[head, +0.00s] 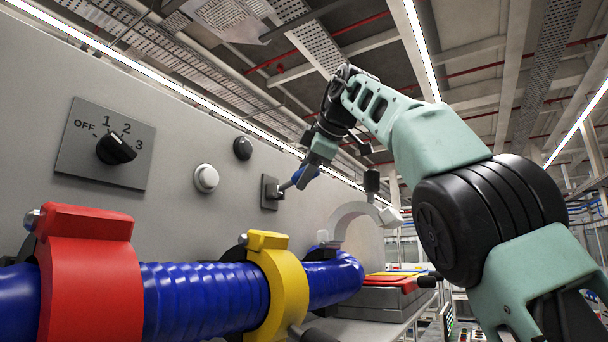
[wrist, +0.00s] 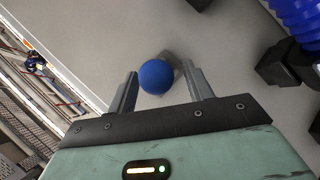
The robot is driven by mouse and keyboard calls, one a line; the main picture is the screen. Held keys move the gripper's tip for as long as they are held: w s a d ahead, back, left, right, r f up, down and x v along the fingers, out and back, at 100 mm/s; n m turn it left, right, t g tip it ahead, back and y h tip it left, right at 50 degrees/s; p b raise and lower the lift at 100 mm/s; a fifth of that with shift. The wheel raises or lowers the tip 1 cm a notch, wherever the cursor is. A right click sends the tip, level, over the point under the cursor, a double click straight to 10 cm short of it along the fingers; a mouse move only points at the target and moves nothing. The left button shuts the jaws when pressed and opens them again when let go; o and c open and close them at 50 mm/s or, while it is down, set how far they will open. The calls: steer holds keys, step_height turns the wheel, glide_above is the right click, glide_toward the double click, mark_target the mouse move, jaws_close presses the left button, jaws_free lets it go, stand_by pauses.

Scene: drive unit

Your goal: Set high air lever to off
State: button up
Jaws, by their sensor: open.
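The high air lever is a short grey stick with a blue ball knob (head: 298,177) on a grey plate (head: 269,193) on the panel wall. The lever's stick and plate are mostly hidden behind the ball there.
A rotary dial (head: 117,148) marked OFF, 1, 2, 3, a white button (head: 206,178) and a black button (head: 243,148) are on the wall to the left. Below runs a blue hose (head: 200,295) with a red clamp (head: 90,265) and a yellow clamp (head: 283,280).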

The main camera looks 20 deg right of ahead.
steer(key=v, duration=0.6)
steer(key=shift+s, duration=0.2)
steer(key=shift+r, duration=0.15)
steer(key=shift+c, duration=0.3)
